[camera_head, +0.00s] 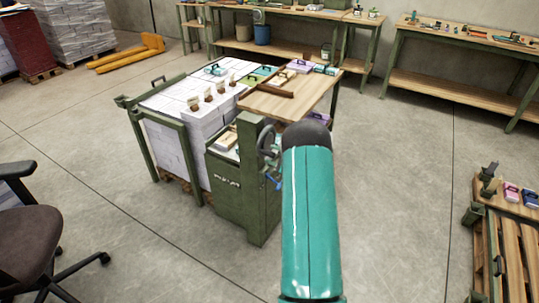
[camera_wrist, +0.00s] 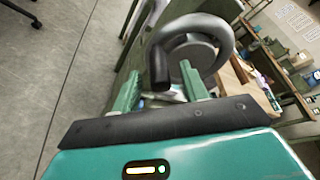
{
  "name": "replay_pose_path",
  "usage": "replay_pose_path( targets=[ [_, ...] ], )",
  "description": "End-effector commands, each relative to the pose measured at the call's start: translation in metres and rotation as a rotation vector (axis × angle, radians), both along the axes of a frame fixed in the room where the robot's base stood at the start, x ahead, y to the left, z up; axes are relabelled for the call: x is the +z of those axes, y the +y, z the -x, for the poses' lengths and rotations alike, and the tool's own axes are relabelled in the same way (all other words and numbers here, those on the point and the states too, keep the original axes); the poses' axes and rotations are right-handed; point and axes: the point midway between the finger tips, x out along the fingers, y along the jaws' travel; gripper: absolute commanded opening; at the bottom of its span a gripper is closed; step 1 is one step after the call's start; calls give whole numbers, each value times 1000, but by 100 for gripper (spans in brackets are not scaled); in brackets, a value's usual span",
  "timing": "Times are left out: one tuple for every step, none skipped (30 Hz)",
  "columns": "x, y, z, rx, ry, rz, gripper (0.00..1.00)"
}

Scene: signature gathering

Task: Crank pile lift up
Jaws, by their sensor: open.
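The crank (camera_head: 267,142) is a dark handwheel on the side of a green metal cabinet (camera_head: 246,205), beside the pile. In the wrist view the crank (camera_wrist: 222,32) is close ahead, a thick dark ring with a dark grip bending down toward my fingers. My gripper (camera_wrist: 160,80) is open, its two green fingers to either side of the grip's lower end. I cannot tell whether they touch it. In the head view my teal arm hides most of my gripper. The pile (camera_head: 180,145) is white stacked paper in a green frame on a wooden pallet.
A wooden tabletop (camera_head: 312,92) adjoins the pile behind the crank. An office chair (camera_head: 30,225) stands at the left, and a wooden pallet rack (camera_head: 505,250) at the right. Workbenches (camera_head: 450,95) line the back wall. The floor around my arm is clear.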

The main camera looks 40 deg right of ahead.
Motion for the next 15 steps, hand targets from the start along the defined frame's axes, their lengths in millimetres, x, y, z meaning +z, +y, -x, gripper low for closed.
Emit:
replay_pose_path(
  targets=[
    [-3, 1, -7, 1, 1, 1, 44],
    [-4, 1, -11, 2, 1, 1, 44],
    [-4, 2, -15, 3, 1, 1, 44],
    [-4, 2, -17, 3, 1, 1, 44],
    [-5, 2, -18, 3, 1, 1, 44],
    [-5, 3, -20, 3, 1, 1, 44],
    [-6, 3, -21, 2, 1, 0, 44],
    [-6, 3, -22, 1, 1, 1, 44],
    [-6, 3, -22, 1, 1, 1, 44],
    [-6, 3, -22, 1, 1, 1, 44],
    [-6, 3, -22, 1, 1, 1, 44],
    [-6, 3, -22, 1, 1, 1, 44],
    [-6, 3, -22, 1, 1, 1, 44],
    [-6, 3, -22, 1, 1, 1, 44],
    [-5, 3, -22, 1, 1, 1, 38]
  ],
)
